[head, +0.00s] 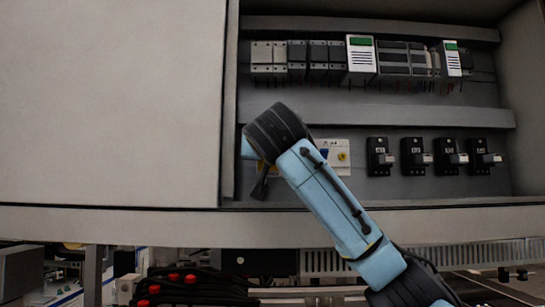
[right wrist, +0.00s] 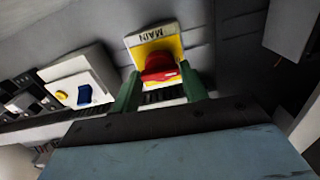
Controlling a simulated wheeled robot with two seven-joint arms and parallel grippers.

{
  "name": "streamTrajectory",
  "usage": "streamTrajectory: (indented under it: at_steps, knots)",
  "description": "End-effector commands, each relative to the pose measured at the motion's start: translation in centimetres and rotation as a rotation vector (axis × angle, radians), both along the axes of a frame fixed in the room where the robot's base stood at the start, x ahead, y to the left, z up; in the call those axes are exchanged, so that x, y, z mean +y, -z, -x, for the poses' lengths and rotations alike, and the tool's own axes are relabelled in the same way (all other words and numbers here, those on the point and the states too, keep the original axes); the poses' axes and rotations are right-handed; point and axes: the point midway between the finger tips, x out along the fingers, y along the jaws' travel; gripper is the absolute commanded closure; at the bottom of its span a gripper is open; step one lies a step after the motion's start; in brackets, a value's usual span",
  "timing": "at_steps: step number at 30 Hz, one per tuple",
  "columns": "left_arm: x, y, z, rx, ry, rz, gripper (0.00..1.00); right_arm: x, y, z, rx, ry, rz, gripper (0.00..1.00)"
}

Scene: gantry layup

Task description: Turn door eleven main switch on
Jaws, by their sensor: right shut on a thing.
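The main switch shows in the right wrist view as a red knob (right wrist: 158,66) on a yellow plate (right wrist: 172,45) under a white label reading MAIN (right wrist: 151,34). My right gripper (right wrist: 160,88) has its green fingers on either side of the knob and is shut on it. In the head view my right arm reaches up and left into the open cabinet, with the right gripper (head: 261,184) low at the cabinet's left inner side. The arm and gripper mostly hide the switch there. The knob's exact turn angle is hard to tell. My left gripper is not in view.
A white panel with a blue switch (right wrist: 84,94) and a yellow button (right wrist: 61,95) sits beside the main switch. Several black breakers (head: 413,156) line the lower row, with modules (head: 361,55) above. A large closed grey panel (head: 110,100) stands left.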

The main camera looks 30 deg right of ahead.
Motion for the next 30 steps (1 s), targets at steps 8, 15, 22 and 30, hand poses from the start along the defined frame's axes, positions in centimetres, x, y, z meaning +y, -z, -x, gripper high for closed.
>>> streamTrajectory:
  at_steps: [8, 15, 22, 30]
  knots:
    - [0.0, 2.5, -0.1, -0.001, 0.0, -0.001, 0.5, 0.1, 0.5, -0.1, -0.099, -0.004, -0.165, 0.79]
    - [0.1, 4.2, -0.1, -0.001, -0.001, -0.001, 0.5, 0.2, 0.4, -0.1, -0.216, -0.003, -0.358, 0.79]
    - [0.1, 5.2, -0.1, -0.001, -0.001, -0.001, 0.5, 0.1, 0.3, -0.1, -0.331, -0.001, -0.545, 0.79]
    - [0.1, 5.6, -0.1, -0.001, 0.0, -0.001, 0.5, 0.2, 0.1, -0.1, -0.464, -0.002, -0.763, 0.79]
